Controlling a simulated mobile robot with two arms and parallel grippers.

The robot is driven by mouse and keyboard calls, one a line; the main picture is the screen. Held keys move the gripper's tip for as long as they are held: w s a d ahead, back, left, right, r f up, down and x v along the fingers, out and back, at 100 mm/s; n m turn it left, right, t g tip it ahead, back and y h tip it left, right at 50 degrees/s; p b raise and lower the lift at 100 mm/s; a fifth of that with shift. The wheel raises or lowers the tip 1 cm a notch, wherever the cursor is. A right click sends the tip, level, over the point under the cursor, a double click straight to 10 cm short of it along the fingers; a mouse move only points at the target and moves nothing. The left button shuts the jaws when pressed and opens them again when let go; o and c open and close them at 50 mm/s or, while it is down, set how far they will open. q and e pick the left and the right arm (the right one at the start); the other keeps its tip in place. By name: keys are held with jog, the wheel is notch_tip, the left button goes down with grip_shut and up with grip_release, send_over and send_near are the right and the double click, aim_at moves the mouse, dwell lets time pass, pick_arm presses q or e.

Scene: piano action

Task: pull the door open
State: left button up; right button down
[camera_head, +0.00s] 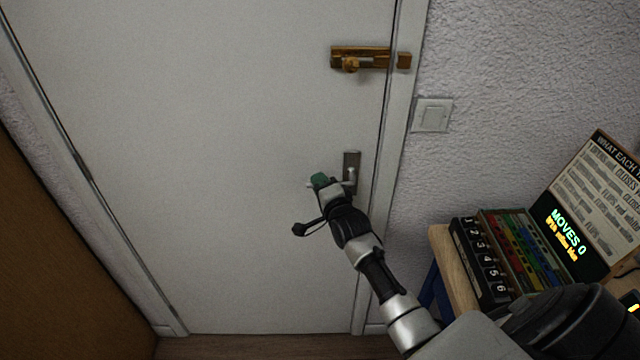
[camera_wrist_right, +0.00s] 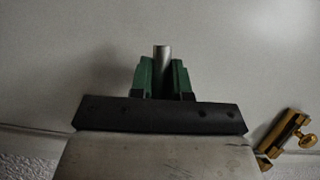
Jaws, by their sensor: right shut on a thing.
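The white door (camera_head: 220,120) fills the middle of the head view and sits flush in its frame, apparently closed. Its metal handle plate (camera_head: 352,160) is near the door's right edge. My right gripper (camera_head: 319,180) is at the lever there, partly covering it. In the right wrist view its green fingers (camera_wrist_right: 162,78) are shut on the metal door handle (camera_wrist_right: 162,55), whose end stands up between them. A brass bolt (camera_head: 370,58) is mounted above the handle, across the door edge and frame; it also shows in the right wrist view (camera_wrist_right: 285,135). My left gripper is not in view.
A light switch (camera_head: 432,115) is on the wall right of the frame. A small wooden table (camera_head: 452,270) at the lower right holds a numbered button box (camera_head: 482,260), coloured strips and a sign panel (camera_head: 600,190). A brown panel (camera_head: 50,250) stands at the left.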

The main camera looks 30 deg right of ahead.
jog(key=shift+f, duration=0.1)
jog(key=shift+s+d+f+n+g+h+p, duration=0.2)
jog(key=shift+f+n+g+p, duration=0.3)
jog(key=shift+f+n, duration=0.45)
jog(key=shift+s+d+f+n+g+p, duration=0.1)
jog(key=shift+d+f+n+g+p, duration=0.15)
jog(key=shift+f+n+g+p, duration=0.65)
jog(key=shift+s+d+f+n+g+h+p, duration=0.2)
jog(key=shift+f+n, duration=0.4)
jog(key=shift+n, duration=0.65)
